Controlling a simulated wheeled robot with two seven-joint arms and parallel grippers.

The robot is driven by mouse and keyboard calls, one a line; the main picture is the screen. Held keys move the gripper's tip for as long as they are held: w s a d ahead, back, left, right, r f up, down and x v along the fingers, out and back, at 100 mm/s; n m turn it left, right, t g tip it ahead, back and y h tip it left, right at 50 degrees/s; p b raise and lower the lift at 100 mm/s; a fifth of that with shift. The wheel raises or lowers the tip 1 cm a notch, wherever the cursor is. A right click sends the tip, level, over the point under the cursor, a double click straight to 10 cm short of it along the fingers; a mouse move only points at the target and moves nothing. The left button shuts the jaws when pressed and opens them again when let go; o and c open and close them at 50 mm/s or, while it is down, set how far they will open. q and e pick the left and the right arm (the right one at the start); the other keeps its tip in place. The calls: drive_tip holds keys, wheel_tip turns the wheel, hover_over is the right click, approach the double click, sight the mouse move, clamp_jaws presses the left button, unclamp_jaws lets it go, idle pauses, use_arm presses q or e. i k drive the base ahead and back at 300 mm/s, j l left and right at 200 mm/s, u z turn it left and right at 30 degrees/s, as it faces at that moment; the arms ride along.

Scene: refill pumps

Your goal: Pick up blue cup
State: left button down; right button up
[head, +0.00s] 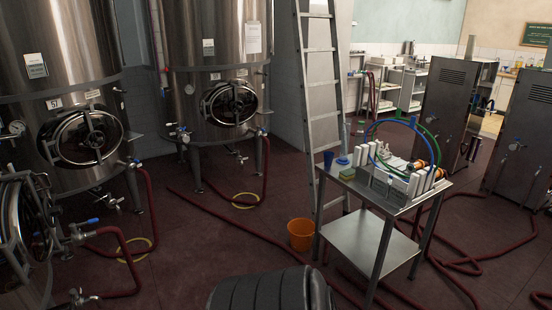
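The blue cup (328,159) is small and dark blue. It stands at the left end of the top of a steel cart (394,208), near the foot-to-top line of the ladder. Beside it on the cart are a light blue funnel-like item (344,159) and a green and yellow sponge (346,174). Neither of my grippers shows in the head view.
A ladder (321,82) leans behind the cart. An orange bucket (301,234) stands on the floor left of the cart. Red hoses (467,262) cross the floor. Large steel tanks (215,60) stand at the left and back. Grey cabinets (525,135) stand at the right.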

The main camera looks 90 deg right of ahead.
sight(328, 160)
drive_tip(key=z, duration=3.2)
drive_tip(key=i, duration=0.35)
drive_tip(key=z, duration=0.05)
